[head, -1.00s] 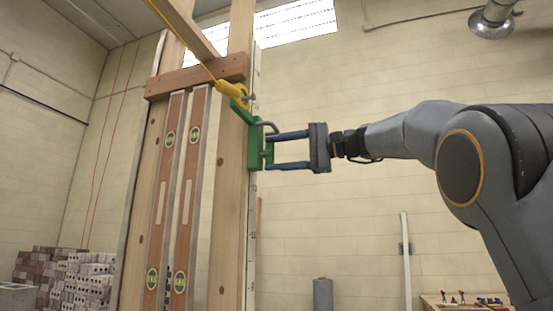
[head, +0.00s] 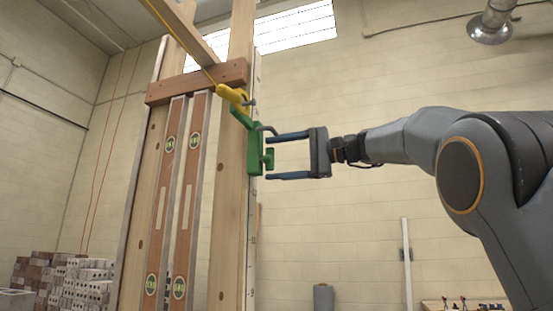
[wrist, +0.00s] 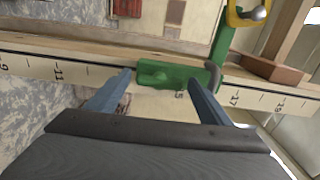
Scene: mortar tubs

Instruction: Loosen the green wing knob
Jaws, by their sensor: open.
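The green wing knob (head: 269,159) sticks out from the right side of a green bracket (head: 254,152) clamped on the wooden post. In the wrist view the green wing knob (wrist: 163,75) lies between the fingertips, close in front of them. My gripper (head: 267,156) is open. Its blue fingers reach left, one above and one below the knob, with gaps visible on both sides. In the wrist view my gripper (wrist: 161,77) has one finger on each side of the knob. A grey bent rod (head: 267,129) sits just above the knob.
A yellow line fitting (head: 233,95) hooks onto the top of the bracket. Two brown spirit levels (head: 190,200) stand against the frame, left of the post (head: 230,220). A marked scale (wrist: 75,73) runs along the post. Right of the post, around the gripper, is free air.

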